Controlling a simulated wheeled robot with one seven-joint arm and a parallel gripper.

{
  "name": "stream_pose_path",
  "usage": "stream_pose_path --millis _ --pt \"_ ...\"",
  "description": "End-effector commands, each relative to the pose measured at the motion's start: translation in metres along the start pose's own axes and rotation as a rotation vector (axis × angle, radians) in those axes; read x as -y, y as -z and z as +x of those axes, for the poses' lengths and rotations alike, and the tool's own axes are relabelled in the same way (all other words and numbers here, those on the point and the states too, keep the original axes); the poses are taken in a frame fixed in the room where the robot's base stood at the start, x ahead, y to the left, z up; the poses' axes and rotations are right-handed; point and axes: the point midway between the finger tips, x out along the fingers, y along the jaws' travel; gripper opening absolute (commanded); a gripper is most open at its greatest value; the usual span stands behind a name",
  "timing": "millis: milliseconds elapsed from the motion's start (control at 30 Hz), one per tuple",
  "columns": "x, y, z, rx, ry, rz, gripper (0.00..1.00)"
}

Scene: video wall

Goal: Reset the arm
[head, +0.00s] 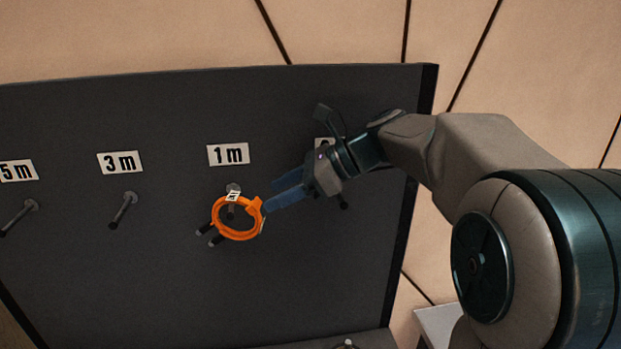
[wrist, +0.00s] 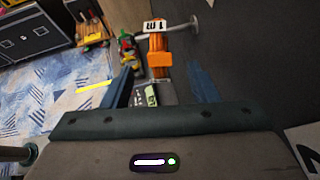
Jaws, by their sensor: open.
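An orange cable coil (head: 238,235) with dark plug ends hangs on the peg below the "1 m" label (head: 228,154). It carries a small white tag. My gripper (head: 268,197) is just right of the coil, with its blue fingers pointing at the coil's right side. In the wrist view, the orange cable (wrist: 159,63) and its "1 m" tag appear between and beyond my open fingers (wrist: 162,72). The fingers do not appear closed on it; whether either touches it cannot be told.
The dark board (head: 150,275) also holds a "3 m" peg (head: 124,209) and a "5 m" peg (head: 18,217), both empty. Another label and peg are partly hidden behind my gripper. Dark cabinets (wrist: 35,40) and a patterned blue floor (wrist: 60,100) lie beyond.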

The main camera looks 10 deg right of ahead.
Motion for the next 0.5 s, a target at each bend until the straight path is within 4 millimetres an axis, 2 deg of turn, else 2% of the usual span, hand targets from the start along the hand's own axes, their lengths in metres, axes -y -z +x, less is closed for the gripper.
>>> stream_pose_path --millis 100,233,400,500 --pt "0.002 0.001 -0.027 0.0 0.005 0.0 0.54" --pt "0.001 0.001 -0.051 -0.001 0.004 0.001 0.54" --pt "0.001 0.001 -0.068 -0.001 0.001 0.0 0.54" --pt "-0.003 0.004 -0.07 -0.019 0.003 -0.022 0.54"
